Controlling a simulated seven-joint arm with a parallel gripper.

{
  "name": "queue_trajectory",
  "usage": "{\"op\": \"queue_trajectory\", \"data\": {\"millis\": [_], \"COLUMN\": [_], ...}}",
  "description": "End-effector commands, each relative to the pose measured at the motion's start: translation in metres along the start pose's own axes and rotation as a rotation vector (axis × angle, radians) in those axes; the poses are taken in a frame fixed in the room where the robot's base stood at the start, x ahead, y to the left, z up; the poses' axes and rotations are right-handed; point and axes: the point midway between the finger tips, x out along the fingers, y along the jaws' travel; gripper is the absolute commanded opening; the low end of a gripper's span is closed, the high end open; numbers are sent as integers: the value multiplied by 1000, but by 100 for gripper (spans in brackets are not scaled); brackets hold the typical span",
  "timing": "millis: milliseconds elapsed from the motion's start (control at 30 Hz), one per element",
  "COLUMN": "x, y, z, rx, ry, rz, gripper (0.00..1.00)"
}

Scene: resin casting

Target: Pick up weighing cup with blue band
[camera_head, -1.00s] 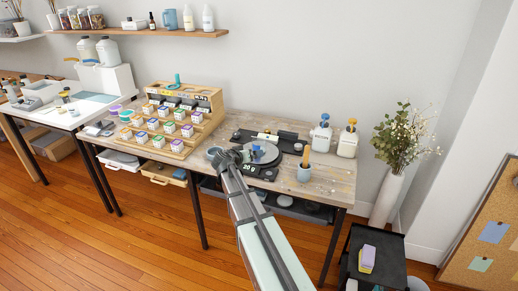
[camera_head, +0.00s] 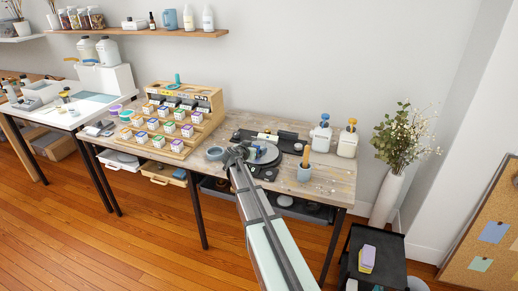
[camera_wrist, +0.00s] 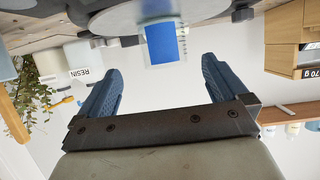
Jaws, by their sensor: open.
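The weighing cup with a blue band (camera_wrist: 161,44) shows in the wrist view, where the scene appears upside down. It is a clear cup with a wide blue band, standing on a round grey disc (camera_wrist: 110,22). My gripper (camera_wrist: 160,80) is open and empty. Its two blue fingers are spread wide, and the cup lies just beyond the fingertips, roughly centred between them, with no contact visible. In the head view my gripper (camera_head: 238,152) is at the left side of the round disc (camera_head: 268,154) on the workbench; the cup is too small there to make out clearly.
A wooden stepped rack (camera_head: 205,97) of small labelled boxes stands left of my gripper. A blue-grey round item (camera_head: 214,153) lies close to its left.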

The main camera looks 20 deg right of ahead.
Motion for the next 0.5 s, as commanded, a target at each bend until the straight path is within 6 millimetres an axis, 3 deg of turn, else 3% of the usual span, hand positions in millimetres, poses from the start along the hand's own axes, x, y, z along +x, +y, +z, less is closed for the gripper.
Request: {"op": "queue_trajectory", "data": {"millis": [333,500], "x": [24,46], "y": [-2,-6], "z": [3,8], "rx": [-1,-2], "ry": [-1,-1], "rz": [0,1], "gripper": [100,100]}}
